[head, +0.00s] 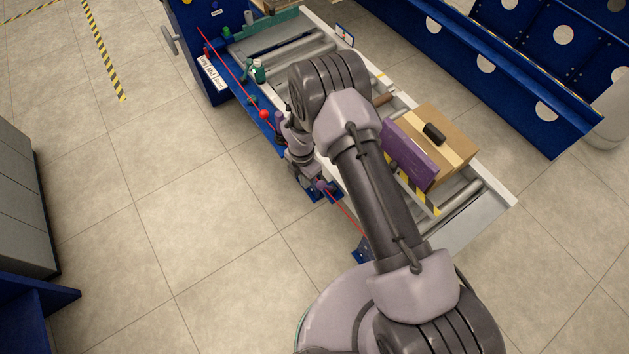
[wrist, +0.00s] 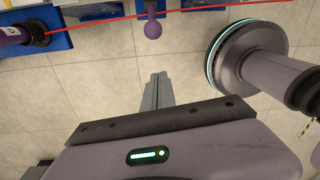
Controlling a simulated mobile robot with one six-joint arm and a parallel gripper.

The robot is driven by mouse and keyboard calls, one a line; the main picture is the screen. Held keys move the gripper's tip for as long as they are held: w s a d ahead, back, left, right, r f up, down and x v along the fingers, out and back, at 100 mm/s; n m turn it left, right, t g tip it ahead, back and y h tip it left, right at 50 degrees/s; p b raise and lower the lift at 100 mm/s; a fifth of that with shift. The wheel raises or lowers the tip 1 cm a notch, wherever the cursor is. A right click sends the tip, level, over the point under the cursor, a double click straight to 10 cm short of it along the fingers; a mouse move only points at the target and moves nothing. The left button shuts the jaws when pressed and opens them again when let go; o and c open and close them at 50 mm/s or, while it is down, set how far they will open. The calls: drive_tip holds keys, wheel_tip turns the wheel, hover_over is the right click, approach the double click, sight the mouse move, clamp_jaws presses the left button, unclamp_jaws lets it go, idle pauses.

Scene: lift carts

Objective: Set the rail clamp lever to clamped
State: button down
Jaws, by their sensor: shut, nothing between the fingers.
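A short lever with a purple ball end (wrist: 153,28) sticks out from a blue bracket at the top of the wrist view. It looks like the rail clamp lever, but its markings do not show. My gripper (wrist: 157,88) is shut and empty, its fingertips pointing toward the purple ball with a visible gap of floor between them in the picture.
A red cord (wrist: 105,21) runs along the conveyor side close by. A purple cylinder with a black end (wrist: 12,35) sits at left. A cardboard box (head: 445,133) and purple panel (head: 408,155) stand on the conveyor. A green-handled fitting (head: 258,70) is farther along.

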sight(327, 187)
drive_tip(key=shift+s+f, duration=0.15)
drive_tip(key=shift+f, duration=0.25)
drive_tip(key=w+d+f+b, duration=0.2)
drive_tip(key=f+b, duration=0.3)
drive_tip(key=f, duration=0.3)
drive_tip(key=shift+d+f, duration=0.3)
drive_tip(key=shift+d, duration=0.2)
drive_tip(key=shift+r, duration=0.1)
